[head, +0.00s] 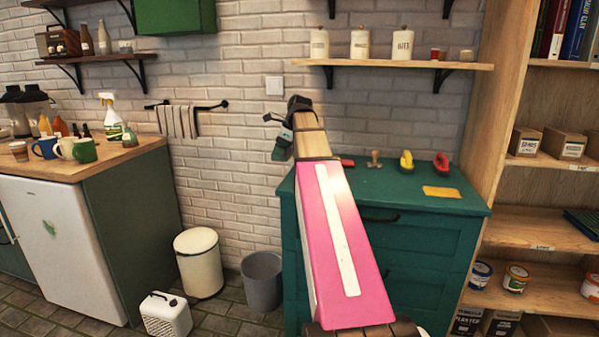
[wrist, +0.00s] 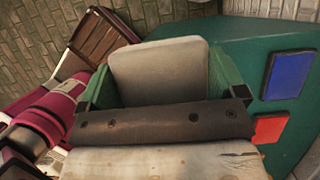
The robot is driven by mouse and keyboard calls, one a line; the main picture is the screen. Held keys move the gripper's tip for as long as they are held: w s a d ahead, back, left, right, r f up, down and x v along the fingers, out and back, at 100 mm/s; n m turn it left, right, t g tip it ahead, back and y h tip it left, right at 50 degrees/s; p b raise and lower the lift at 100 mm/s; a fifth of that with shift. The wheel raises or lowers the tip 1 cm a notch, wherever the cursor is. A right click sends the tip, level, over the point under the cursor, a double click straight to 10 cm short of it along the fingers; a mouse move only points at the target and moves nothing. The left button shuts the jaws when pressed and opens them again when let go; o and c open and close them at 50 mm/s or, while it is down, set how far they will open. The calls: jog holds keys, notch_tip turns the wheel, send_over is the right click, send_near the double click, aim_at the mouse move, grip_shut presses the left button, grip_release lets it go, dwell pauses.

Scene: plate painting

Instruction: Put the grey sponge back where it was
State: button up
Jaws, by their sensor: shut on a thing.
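The grey sponge (wrist: 160,75) is a pale, round-cornered block between the green fingers of my gripper (wrist: 165,88) in the wrist view. My gripper is shut on it. In the head view my gripper (head: 281,150) is small and dark green, by the brick wall near the back left corner of the green cabinet (head: 465,205). My pink arm hides much of the cabinet's left side. The sponge cannot be told clearly in the head view. In the wrist view the green top (wrist: 235,30) lies beyond and to the right of the sponge.
On the cabinet stand a wooden stamp-like thing (head: 375,159), a yellow thing (head: 407,160) and a red thing (head: 441,163). A yellow flat piece (head: 441,192) lies in front. The wrist view shows blue (wrist: 288,75) and red (wrist: 270,128) flat pieces. A shelf (head: 390,64) hangs above.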

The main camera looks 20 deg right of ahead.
jog(key=d+f, duration=0.1)
jog(key=d, duration=0.1)
jog(key=d+f, duration=0.1)
jog(key=d, duration=0.1)
jog(key=d+f, duration=0.2)
jog(key=d, duration=0.1)
jog(key=shift+s+f, duration=0.1)
jog(key=shift+s, duration=0.25)
jog(key=shift+f, duration=2)
jog(key=shift+f, duration=0.1)
jog(key=o, duration=0.6)
jog(key=v, duration=1.2)
